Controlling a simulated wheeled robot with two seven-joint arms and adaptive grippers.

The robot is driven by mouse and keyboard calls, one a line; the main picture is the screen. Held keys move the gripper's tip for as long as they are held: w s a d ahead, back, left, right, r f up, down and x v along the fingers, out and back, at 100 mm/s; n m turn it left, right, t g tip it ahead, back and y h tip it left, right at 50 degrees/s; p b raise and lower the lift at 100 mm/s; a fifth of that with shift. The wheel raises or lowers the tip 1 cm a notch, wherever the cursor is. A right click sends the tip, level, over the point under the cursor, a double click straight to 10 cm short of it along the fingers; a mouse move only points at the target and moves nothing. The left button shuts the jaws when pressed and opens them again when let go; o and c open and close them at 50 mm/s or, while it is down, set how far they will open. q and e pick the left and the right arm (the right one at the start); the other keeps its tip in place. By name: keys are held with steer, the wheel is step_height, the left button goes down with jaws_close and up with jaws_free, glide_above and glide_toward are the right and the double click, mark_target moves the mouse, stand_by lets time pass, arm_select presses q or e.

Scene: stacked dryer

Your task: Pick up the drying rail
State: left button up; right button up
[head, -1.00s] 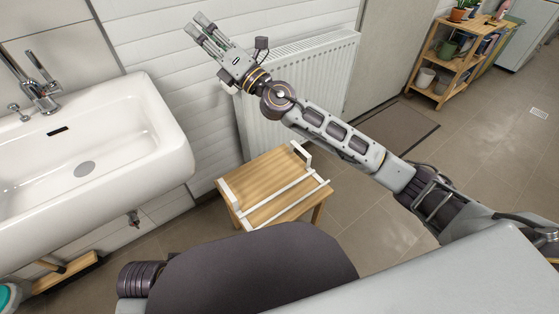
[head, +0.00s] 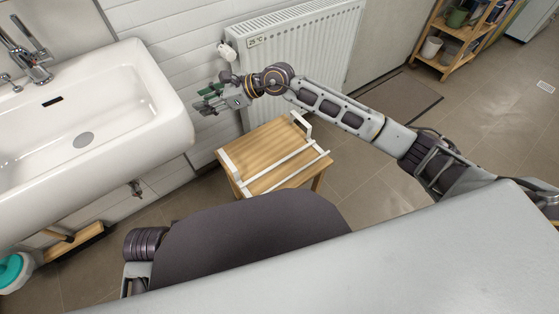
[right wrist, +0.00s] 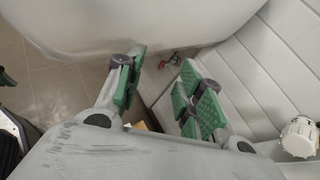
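The drying rail (head: 286,170) is a white frame of thin bars. It lies on top of a small wooden stool (head: 262,150), with one bent end standing up near the radiator. My right gripper (head: 203,104) is above and to the left of the stool in the head view, between the sink and the radiator, apart from the rail. In the right wrist view my right gripper (right wrist: 160,85) has its green-padded fingers spread, with nothing between them. The rail cannot be made out in that view. My left gripper is not seen in the head view.
A white sink (head: 90,130) stands at the left, close to the right gripper. A white radiator (head: 300,60) with a valve knob (head: 227,51) is on the wall behind the stool. A wooden shelf (head: 455,45) stands at the far right. The floor right of the stool is clear.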

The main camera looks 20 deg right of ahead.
steer(key=d+f+n+g+h, duration=0.1)
steer(key=d+f+n+h, duration=0.2)
steer(key=f, duration=0.5)
steer(key=n+g+h, duration=0.4)
steer(key=h, duration=0.5)
glide_above(281, 161)
step_height(281, 161, down, 8)
steer(key=shift+f, duration=0.2)
steer(key=shift+f, duration=0.1)
step_height(281, 161, down, 7)
steer(key=shift+s+a+f+b, duration=0.1)
steer(key=shift+f+b, duration=0.1)
steer(key=shift+b, duration=0.8)
steer(key=shift+f, duration=0.45)
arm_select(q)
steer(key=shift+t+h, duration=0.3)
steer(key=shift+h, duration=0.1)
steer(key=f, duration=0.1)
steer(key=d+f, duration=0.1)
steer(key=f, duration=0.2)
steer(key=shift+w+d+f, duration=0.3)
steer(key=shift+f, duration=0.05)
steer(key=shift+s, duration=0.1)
